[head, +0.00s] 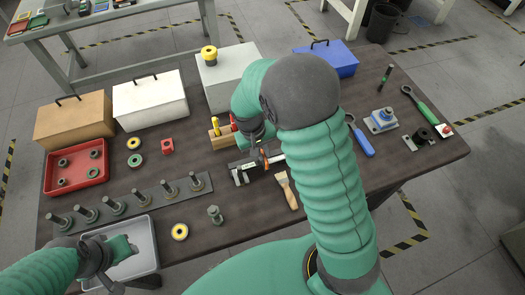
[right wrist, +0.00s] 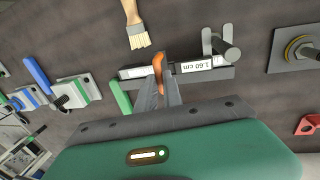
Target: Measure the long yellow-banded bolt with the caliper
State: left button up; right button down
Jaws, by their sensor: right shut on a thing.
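My right gripper (right wrist: 160,85) is shut on the caliper (right wrist: 205,70), which reads 1.60 cm. Its jaws point away from my fingers. A grey cylinder, apparently a bolt (right wrist: 229,48), shows at the jaws in the right wrist view; I cannot tell whether they touch it. In the head view the caliper (head: 240,176) is partly behind my right arm. Several bolts stand on a dark rack (head: 128,206). The rack-end bolt (right wrist: 301,49) shows a yellowish ring in the right wrist view. Another bolt (head: 215,214) stands loose. My left gripper (head: 102,256) is over the grey tray; its fingers are unclear.
A brush (head: 287,190) lies right of the caliper. A yellow ring (head: 180,231) and a red nut (head: 167,146) lie on the table. A red tray (head: 76,168) is at the left. Toolboxes (head: 151,99) line the back. Tools and fixtures (head: 381,120) occupy the right side.

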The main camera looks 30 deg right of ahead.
jog(key=shift+r, duration=0.1)
jog(key=shift+s+d+r+p, duration=0.15)
jog(key=shift+d+p, duration=0.1)
jog(key=shift+d, duration=0.35)
jog(key=shift+s+d+f+p, duration=0.1)
jog(key=shift+d+p, duration=0.1)
jog(key=shift+d, duration=0.5)
jog(key=c, duration=1.5)
grip_release()
jog(key=shift+s, duration=0.1)
jog(key=shift+a, duration=0.2)
